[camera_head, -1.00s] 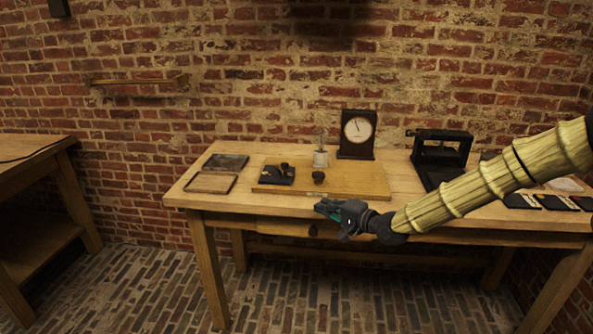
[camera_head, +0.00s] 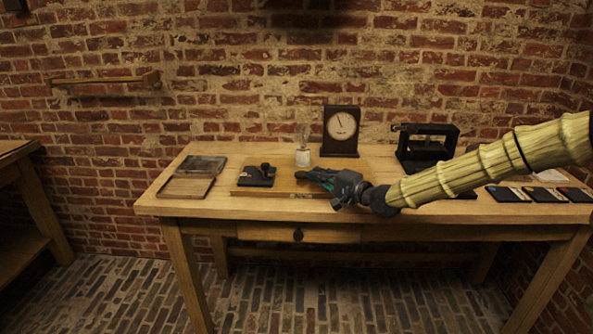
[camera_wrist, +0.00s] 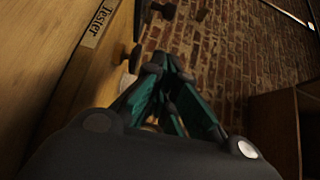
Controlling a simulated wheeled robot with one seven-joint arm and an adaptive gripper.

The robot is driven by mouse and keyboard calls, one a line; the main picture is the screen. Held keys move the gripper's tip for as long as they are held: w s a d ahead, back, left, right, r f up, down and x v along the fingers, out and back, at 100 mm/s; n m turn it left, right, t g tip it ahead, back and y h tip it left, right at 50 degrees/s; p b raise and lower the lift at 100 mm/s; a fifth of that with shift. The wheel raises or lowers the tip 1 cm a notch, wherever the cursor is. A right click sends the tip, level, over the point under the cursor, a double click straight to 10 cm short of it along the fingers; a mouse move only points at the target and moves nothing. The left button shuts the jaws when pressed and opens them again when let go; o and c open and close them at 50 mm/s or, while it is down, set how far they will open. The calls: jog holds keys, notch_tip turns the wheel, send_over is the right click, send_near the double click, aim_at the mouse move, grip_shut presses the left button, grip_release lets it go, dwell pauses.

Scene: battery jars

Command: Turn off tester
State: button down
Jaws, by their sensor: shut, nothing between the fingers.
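The tester is a wooden board (camera_head: 240,189) on the table, with a "Tester" label (camera_wrist: 97,22) in the wrist view. On its left is a black switch base (camera_head: 257,178) with a dark knob (camera_head: 265,167); the lever's position is unclear. A small bulb in a white holder (camera_head: 302,158) stands at the back, and a dark-framed dial (camera_head: 341,128) behind it. My gripper (camera_head: 303,176) is shut and empty over the board, right of the switch base. In the wrist view its fingertips (camera_wrist: 164,64) are right of a dark round knob (camera_wrist: 136,57), which my gripper hides in the head view.
Two shallow trays (camera_head: 187,188) lie at the table's left end. A black frame device (camera_head: 427,145) stands right of the dial. Several dark cards (camera_head: 540,194) lie at the right. A drawer knob (camera_head: 297,235) is below the table's front edge.

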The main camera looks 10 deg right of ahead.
aim_at(262, 166)
jog(key=x, duration=0.9)
jog(key=shift+w+a, duration=0.1)
jog(key=shift+w, duration=0.05)
jog(key=shift+w+a+f, duration=0.1)
jog(key=shift+w+a, duration=0.05)
jog(key=shift+a, duration=0.4)
jog(key=shift+w+a, duration=0.15)
jog(key=shift+a, duration=0.4)
jog(key=shift+w+a+b, duration=0.15)
jog(key=shift+a+b, duration=0.15)
jog(key=shift+a, duration=0.6)
